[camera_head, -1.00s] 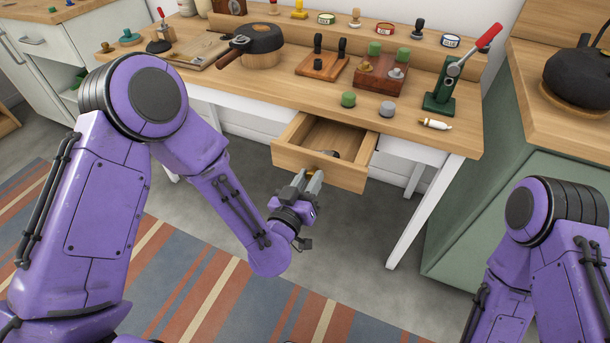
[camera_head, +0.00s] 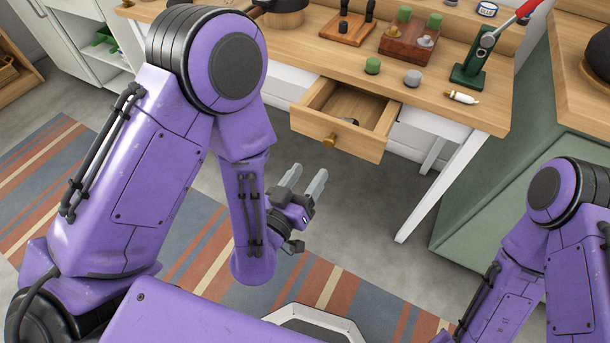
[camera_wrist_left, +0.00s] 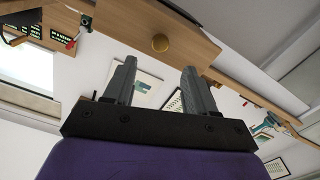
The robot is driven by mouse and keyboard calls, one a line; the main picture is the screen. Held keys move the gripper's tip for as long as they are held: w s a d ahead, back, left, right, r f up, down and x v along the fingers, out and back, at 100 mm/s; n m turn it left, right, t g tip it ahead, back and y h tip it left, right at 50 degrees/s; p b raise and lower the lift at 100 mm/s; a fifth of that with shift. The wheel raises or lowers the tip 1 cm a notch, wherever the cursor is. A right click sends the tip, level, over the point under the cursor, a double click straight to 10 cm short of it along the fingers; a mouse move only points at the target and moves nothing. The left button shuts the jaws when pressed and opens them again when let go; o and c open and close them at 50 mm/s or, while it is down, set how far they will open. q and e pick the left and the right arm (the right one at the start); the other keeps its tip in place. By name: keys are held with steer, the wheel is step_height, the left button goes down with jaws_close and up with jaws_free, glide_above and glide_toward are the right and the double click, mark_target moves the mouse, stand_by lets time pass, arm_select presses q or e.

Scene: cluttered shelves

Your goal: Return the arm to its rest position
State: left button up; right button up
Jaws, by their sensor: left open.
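My left arm (camera_head: 160,165) is purple and comes in from the left in the head view, bent at the elbow. My left gripper (camera_head: 306,179) hangs in front of and below the open drawer (camera_head: 335,141), apart from it. Its two grey fingers are spread with nothing between them; they also show in the left wrist view (camera_wrist_left: 158,82). The drawer's round brass knob (camera_head: 330,140) shows beyond the fingers in the left wrist view (camera_wrist_left: 160,43). My right arm (camera_head: 550,235) is at the lower right of the head view; its gripper is out of view.
The drawer stands out from the desk with a small dark item inside. Open floor and a striped rug (camera_head: 60,170) lie below.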

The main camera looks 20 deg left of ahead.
arm_select(q)
steer(key=shift+s+a, duration=0.1)
steer(key=shift+s, duration=0.35)
arm_select(e)
steer(key=shift+r, duration=0.3)
arm_select(q)
steer(key=s+a+f+n+g+y, duration=0.1)
steer(key=s+a+f+g+y, duration=0.25)
steer(key=f, duration=0.55)
steer(key=s+a+f+n+g, duration=0.2)
steer(key=a+f+g, duration=0.35)
steer(key=f, duration=0.25)
steer(key=s+a+f+n+g+y, duration=0.1)
steer(key=s+a+f+g+y, duration=0.15)
steer(key=s+a+f, duration=0.35)
steer(key=s+a+f+n+g+y, duration=0.1)
steer(key=s+a+f+g, duration=0.2)
steer(key=s, duration=0.5)
step_height(320, 180, up, 14)
steer(key=p, duration=1.2)
steer(key=shift+w+a+p, duration=0.3)
steer(key=shift+w, duration=0.05)
arm_select(e)
step_height(320, 180, up, 13)
steer(key=shift+f, duration=0.2)
